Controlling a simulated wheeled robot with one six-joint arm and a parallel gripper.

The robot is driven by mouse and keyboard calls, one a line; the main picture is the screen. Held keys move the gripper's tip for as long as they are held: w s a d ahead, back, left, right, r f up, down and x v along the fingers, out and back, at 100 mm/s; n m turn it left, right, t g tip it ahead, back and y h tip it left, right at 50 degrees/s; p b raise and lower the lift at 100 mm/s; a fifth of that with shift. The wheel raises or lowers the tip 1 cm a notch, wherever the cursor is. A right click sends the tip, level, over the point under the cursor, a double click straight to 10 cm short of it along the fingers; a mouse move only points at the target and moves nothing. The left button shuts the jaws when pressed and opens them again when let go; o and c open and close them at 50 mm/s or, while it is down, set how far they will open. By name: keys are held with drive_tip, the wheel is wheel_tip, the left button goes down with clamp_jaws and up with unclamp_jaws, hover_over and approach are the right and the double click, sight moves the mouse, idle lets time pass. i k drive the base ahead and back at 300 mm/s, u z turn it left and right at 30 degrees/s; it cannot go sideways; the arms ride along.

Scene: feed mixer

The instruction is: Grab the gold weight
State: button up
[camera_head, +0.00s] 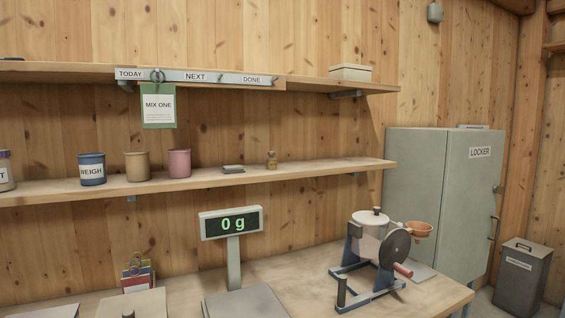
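The gold weight (272,160) is a small brass-coloured knobbed piece. It stands upright on the lower wall shelf (330,168), toward its right part. A small flat grey item (233,169) lies on the shelf to its left. My gripper is not in the view, so its state does not show.
Pink (179,164), tan (137,167) and blue (92,170) cups stand left on the shelf. Below, the bench holds a scale display reading 0 g (231,223) and a hand-cranked mixer (371,245). The shelf right of the weight is clear. A locker (430,190) stands right.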

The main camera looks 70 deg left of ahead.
sight(271, 161)
drive_tip(key=u, duration=0.4)
drive_tip(key=i, duration=1.4)
drive_tip(key=u, duration=1.55)
drive_tip(key=i, duration=0.8)
drive_tip(key=u, duration=1)
